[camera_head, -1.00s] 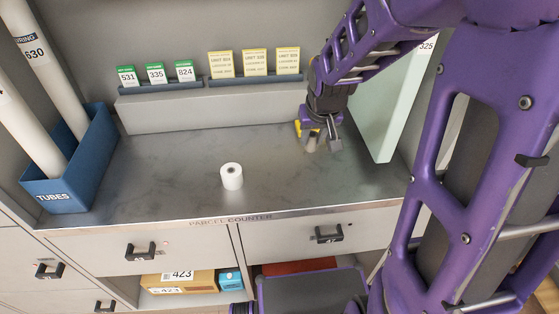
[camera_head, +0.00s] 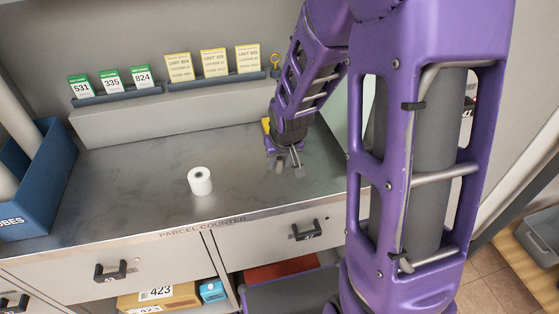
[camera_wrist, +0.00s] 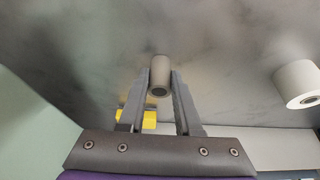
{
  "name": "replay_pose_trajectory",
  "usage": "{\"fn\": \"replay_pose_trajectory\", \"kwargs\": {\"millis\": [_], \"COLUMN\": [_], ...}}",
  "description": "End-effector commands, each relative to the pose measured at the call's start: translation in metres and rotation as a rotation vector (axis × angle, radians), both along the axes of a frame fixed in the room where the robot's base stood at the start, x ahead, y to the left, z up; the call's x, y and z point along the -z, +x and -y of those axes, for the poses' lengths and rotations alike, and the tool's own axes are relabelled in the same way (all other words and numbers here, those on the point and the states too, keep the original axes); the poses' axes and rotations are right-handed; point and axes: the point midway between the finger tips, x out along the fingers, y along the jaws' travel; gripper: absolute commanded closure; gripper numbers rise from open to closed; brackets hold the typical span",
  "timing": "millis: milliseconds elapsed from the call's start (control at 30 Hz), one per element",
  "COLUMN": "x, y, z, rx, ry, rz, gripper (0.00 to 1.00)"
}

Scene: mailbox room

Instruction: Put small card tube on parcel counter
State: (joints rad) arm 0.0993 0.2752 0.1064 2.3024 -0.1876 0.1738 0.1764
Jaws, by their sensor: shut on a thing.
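The small card tube (camera_wrist: 159,75) is grey-brown and sits between the two fingers of my gripper (camera_wrist: 158,92) in the wrist view, its open end facing the camera. In the head view my gripper (camera_head: 288,164) is low over the right part of the steel parcel counter (camera_head: 130,185), shut on the tube (camera_head: 279,168). The tube is at or just above the counter top; I cannot tell whether it touches.
A white roll (camera_head: 200,181) stands on the counter left of my gripper and also shows in the wrist view (camera_wrist: 299,83). A blue tube bin (camera_head: 50,160) is at the far left. Card racks (camera_head: 117,95) line the back ledge.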

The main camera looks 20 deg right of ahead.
Motion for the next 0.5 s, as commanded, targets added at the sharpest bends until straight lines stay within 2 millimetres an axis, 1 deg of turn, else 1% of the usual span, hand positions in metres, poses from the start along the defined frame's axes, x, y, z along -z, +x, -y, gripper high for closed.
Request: {"fn": "replay_pose_trajectory", "kwargs": {"millis": [33,67,100,200,500], "x": [0.0034,0.0018,0.0016,0.0016,-0.0001], "y": [-0.0002,-0.0002,-0.0002,-0.0002,0.0], "z": [-0.0001,-0.0001,-0.0001,-0.0001,-0.0001], "rx": [0.0,0.0,0.0,0.0,0.0], "ry": [0.0,0.0,0.0,0.0,0.0], "rz": [-0.001,-0.001,-0.001,-0.001,0.0], "gripper": [1.0,0.62,0.55,0.37,0.37]}}
